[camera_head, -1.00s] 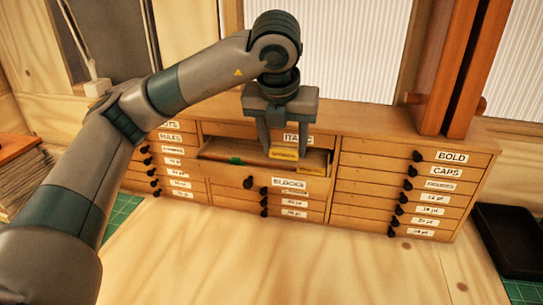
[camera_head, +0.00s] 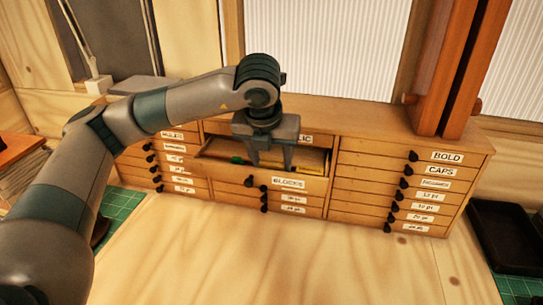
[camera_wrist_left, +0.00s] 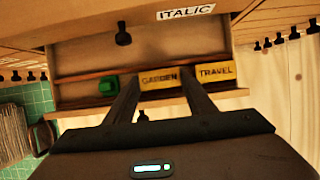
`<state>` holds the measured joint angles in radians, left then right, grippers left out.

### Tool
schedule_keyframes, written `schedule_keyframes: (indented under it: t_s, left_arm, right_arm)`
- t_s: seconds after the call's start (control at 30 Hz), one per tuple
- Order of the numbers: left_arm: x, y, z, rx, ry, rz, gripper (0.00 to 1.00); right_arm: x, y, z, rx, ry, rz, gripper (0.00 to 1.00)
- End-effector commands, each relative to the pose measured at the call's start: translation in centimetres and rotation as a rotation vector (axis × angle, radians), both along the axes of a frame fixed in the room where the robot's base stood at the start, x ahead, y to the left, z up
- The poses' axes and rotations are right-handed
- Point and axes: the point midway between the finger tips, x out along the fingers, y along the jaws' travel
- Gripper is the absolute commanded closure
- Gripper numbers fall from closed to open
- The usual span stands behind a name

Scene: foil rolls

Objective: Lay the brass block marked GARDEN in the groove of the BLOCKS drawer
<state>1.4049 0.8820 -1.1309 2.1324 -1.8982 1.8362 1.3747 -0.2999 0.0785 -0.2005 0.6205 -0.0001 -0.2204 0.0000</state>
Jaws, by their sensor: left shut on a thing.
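The brass block marked GARDEN (camera_wrist_left: 159,80) is between the fingers of my left gripper (camera_head: 271,166), which is shut on it. My left gripper reaches down into the open BLOCKS drawer (camera_head: 228,170). In the left wrist view the GARDEN block lies in line with the drawer's groove, close beside the brass block marked TRAVEL (camera_wrist_left: 216,73). The TRAVEL block also shows yellow in the head view (camera_head: 311,169). I cannot tell whether the GARDEN block touches the groove floor. My right gripper is out of view.
A green piece (camera_wrist_left: 108,87) sits in the drawer left of the GARDEN block. The ITALIC drawer front (camera_wrist_left: 186,12) is above the open drawer. Closed drawers with black knobs flank it, including BOLD (camera_head: 447,157). The wooden bench in front (camera_head: 260,255) is clear.

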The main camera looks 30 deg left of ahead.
Motion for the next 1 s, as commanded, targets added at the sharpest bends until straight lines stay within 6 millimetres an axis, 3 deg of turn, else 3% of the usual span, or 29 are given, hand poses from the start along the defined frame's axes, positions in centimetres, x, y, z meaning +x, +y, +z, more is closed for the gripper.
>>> schedule_keyframes:
  t_s: [0.53, 0.57, 0.63, 1.0]
  left_arm:
    - [0.05, -0.02, -0.85, -0.001, -0.003, 0.000, 0.84]
    - [0.02, -0.01, -0.80, -0.001, -0.002, 0.001, 0.46]
    - [0.02, -0.02, -0.76, -0.001, -0.001, 0.001, 0.32]
    - [0.01, -0.02, -0.66, -0.001, -0.001, 0.001, 0.32]
  right_arm:
    - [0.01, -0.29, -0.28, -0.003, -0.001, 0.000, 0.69]
    - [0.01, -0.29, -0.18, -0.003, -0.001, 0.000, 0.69]
    - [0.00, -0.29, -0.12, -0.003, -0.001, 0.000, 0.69]
    - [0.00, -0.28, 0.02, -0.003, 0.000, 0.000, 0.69]
